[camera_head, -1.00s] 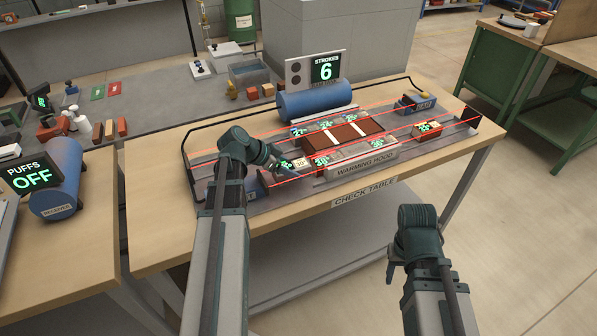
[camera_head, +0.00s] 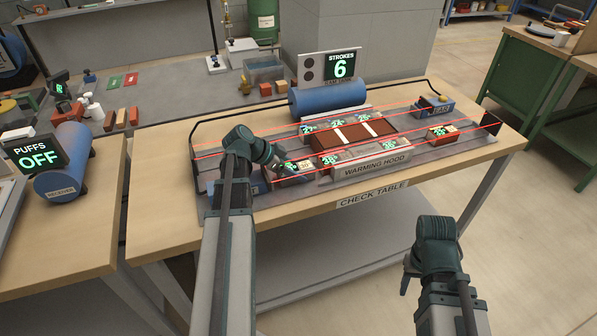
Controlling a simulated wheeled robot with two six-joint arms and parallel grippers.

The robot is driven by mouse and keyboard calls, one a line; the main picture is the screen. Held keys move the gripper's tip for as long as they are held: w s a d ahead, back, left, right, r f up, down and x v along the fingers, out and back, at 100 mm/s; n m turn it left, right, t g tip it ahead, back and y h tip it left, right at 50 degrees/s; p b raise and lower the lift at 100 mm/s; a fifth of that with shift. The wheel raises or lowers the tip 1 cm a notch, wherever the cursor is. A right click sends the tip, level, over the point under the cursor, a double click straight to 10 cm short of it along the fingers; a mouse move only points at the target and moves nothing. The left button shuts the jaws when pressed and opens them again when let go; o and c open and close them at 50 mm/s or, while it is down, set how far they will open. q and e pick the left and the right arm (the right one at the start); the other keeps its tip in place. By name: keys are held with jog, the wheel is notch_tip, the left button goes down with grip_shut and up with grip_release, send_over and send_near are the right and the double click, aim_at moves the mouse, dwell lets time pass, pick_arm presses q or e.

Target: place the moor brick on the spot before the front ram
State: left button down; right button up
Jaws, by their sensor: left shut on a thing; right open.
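A small brick with a pale label and green figures (camera_head: 300,168) lies at the front left end of the check-table rig, left of the warming hood. I cannot read its name, so I cannot tell if it is the moor brick. My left gripper (camera_head: 279,166) is shut on its left end. The blue front ram (camera_head: 250,191), partly hidden by my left arm, is just left of the brick. I cannot tell whether the brick touches the base. My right gripper (camera_head: 405,284) is open and empty, off the table's front edge, its fingers mostly hidden.
The warming hood (camera_head: 376,165) is right of the held brick. Another labelled brick (camera_head: 441,132) is at the right, near the rear ram (camera_head: 434,106). Red lines cross the rig. A blue cylinder (camera_head: 328,98) and a strokes display (camera_head: 341,66) stand behind. The receiver display (camera_head: 35,153) reads OFF.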

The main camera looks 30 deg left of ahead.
pick_arm(q)
jog(key=shift+f, duration=0.1)
grip_release()
jog(key=shift+r, duration=0.35)
jog(key=shift+p+v, duration=4.25)
jog(key=shift+v, duration=1.55)
jog(key=shift+f, duration=0.1)
